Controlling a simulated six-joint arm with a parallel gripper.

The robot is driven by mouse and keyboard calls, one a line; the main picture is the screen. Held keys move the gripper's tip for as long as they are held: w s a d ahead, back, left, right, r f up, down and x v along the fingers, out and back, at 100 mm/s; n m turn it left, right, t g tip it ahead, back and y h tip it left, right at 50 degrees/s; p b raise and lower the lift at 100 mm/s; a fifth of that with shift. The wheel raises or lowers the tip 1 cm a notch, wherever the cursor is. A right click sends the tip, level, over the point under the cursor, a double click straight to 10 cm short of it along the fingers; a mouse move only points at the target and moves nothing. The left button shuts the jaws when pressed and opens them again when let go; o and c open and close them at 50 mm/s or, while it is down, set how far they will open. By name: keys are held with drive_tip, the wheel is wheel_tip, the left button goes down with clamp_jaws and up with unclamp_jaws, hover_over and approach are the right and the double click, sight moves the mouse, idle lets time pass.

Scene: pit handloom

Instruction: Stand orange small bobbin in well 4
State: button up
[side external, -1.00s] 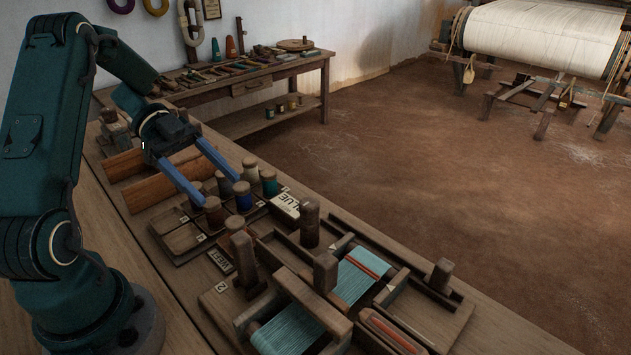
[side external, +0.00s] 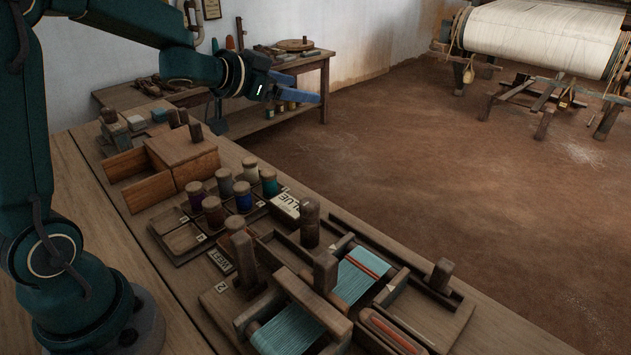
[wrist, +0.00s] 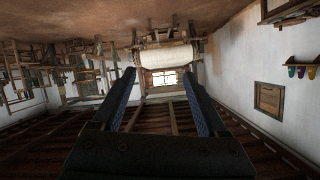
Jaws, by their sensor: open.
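My gripper (side external: 292,88) is raised high above the bench edge, open and empty, with its blue fingers apart. In the wrist view the open gripper (wrist: 159,76) points out across the room, with nothing between the fingers. A dark wooden tray with wells (side external: 180,237) sits on the bench, with small number labels too small to read surely. Several bobbins stand in it: a rust-brown one (side external: 213,213), a blue one (side external: 243,197), a purple one (side external: 196,195), a teal one (side external: 269,183) and paler ones. I cannot pick out a clearly orange small bobbin.
A wooden box (side external: 183,152) stands behind the tray, beside orange-brown boards (side external: 148,191). A loom frame with turquoise warp (side external: 292,325), upright posts and a red-striped shuttle (side external: 388,330) fill the front right. A second table (side external: 290,68) stands behind.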

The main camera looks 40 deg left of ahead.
drive_tip(key=s+f+n+g+y, duration=0.3)
drive_tip(key=s+n+g+y, duration=0.1)
drive_tip(key=s+n, duration=0.3)
drive_tip(key=n+g+h, duration=0.1)
drive_tip(key=n+g, duration=0.3)
drive_tip(key=g, duration=0.2)
hover_over(235, 222)
drive_tip(key=d, duration=0.1)
drive_tip(key=f, duration=0.2)
drive_tip(key=s+f, duration=0.1)
drive_tip(key=f, duration=0.1)
drive_tip(key=shift+f, duration=0.2)
drive_tip(key=f, duration=0.4)
drive_tip(key=shift+s+d+f, duration=0.1)
drive_tip(key=shift+s+f, duration=0.1)
drive_tip(key=shift+s, duration=0.05)
drive_tip(key=shift+f, duration=0.5)
drive_tip(key=shift+x, duration=2.4)
clamp_jaws()
